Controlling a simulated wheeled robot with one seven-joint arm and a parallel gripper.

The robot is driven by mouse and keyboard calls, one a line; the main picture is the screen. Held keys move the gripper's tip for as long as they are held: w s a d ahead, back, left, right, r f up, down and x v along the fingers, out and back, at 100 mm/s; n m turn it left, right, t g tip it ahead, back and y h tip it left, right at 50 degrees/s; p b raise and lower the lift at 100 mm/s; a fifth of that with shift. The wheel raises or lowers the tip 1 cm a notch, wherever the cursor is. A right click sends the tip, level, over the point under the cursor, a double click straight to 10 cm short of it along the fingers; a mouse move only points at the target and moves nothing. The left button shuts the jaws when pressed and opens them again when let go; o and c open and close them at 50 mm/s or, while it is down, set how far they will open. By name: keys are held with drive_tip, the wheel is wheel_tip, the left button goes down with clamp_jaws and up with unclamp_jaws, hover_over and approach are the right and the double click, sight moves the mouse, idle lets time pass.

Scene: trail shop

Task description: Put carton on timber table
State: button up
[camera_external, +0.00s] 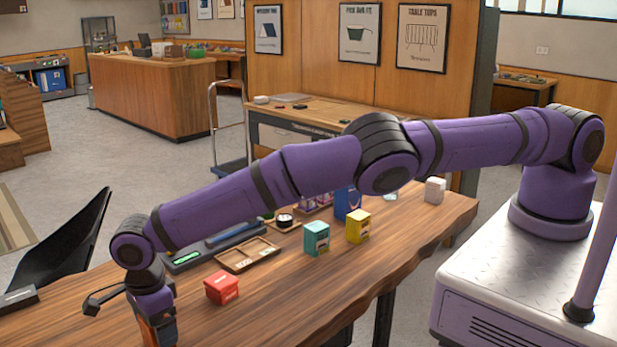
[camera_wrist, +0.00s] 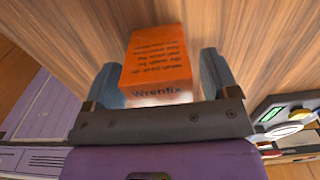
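An orange carton (camera_wrist: 155,60) with dark print reading "Wrenfix" lies between the two fingers of my gripper (camera_wrist: 162,75) in the wrist view. The left finger looks close against it; contact on the right side is unclear. In the external view my gripper (camera_external: 158,328) points down at the bottom left, with a sliver of orange at it, mostly hidden by the finger and the frame edge. The timber table (camera_external: 290,297) is a brown wooden top with a wavy edge; its grain also fills the wrist view behind the carton (camera_wrist: 250,40). Height above it cannot be told.
A red box (camera_external: 221,288), a teal box (camera_external: 316,238), a yellow box (camera_external: 358,226) and a white box (camera_external: 434,190) stand on the table. A shallow wooden tray (camera_external: 247,254) lies behind the red box. The front middle of the tabletop is clear.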

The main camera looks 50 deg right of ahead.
drive_tip(key=shift+r, duration=0.1)
wheel_tip(320, 180, up, 12)
idle(0.5)
